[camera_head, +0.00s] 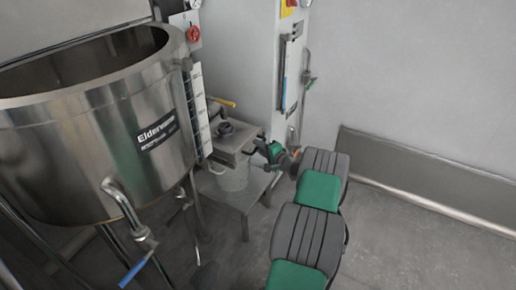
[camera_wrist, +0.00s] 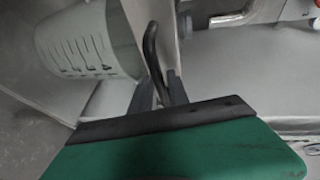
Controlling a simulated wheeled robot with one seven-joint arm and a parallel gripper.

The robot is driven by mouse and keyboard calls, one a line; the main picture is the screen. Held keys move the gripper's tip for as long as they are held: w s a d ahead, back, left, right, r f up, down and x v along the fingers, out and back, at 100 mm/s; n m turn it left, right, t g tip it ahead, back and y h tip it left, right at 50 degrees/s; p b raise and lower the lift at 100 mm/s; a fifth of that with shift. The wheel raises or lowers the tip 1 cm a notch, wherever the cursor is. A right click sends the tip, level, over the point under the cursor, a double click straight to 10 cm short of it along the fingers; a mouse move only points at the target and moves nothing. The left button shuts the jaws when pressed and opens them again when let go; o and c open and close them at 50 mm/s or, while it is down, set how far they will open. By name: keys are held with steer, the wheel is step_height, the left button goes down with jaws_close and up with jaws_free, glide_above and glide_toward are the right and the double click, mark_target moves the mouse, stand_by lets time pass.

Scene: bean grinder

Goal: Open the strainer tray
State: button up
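The strainer tray (camera_head: 236,140) appears to be the flat metal unit with a dark round fitting on top, beside the large vat. My gripper (camera_head: 268,152) is at its right front corner. In the wrist view, a dark bent bar handle (camera_wrist: 151,50) runs down between the two fingers of my gripper (camera_wrist: 160,82). The fingers stand on either side of the bar. I cannot tell whether they press on it. The bar's lower end is hidden behind the gripper body.
A large steel vat (camera_head: 95,140) with a blue-handled valve (camera_head: 132,272) fills the left. A grey cabinet (camera_head: 245,60) stands behind. Open floor (camera_head: 400,240) lies right.

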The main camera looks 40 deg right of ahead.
jaws_close()
stand_by(1.0)
